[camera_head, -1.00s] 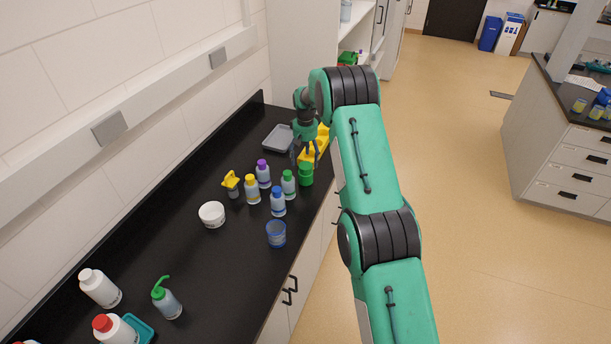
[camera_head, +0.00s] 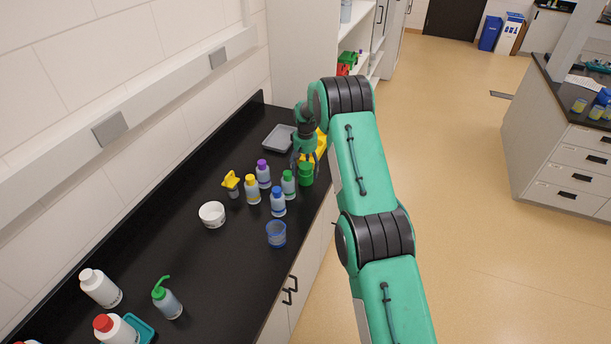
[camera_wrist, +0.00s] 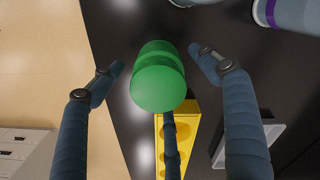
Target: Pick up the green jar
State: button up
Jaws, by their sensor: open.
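The green jar (camera_head: 306,175) stands upright on the black counter near its front edge, just right of a green-capped bottle. My gripper (camera_head: 305,163) is directly above and around the jar's top in the head view, pointing down. In the wrist view my gripper (camera_wrist: 155,62) is open, with a gap between each finger and the jar. The far side of the jar is partly hidden by my fingers in the head view.
A green-capped bottle (camera_head: 288,184), a blue-capped bottle (camera_head: 278,202) and a purple-capped bottle (camera_head: 263,175) stand close by on the left. A yellow rack (camera_wrist: 188,140) lies behind the jar beside a grey tray (camera_head: 279,138). A blue beaker (camera_head: 276,234) stands nearer the front.

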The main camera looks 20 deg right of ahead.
aim_at(305, 176)
jog(key=shift+s+a+f, duration=0.1)
jog(key=shift+f, duration=0.95)
jog(key=shift+s+f, duration=0.1)
jog(key=shift+f, duration=0.95)
jog(key=c, duration=1.3)
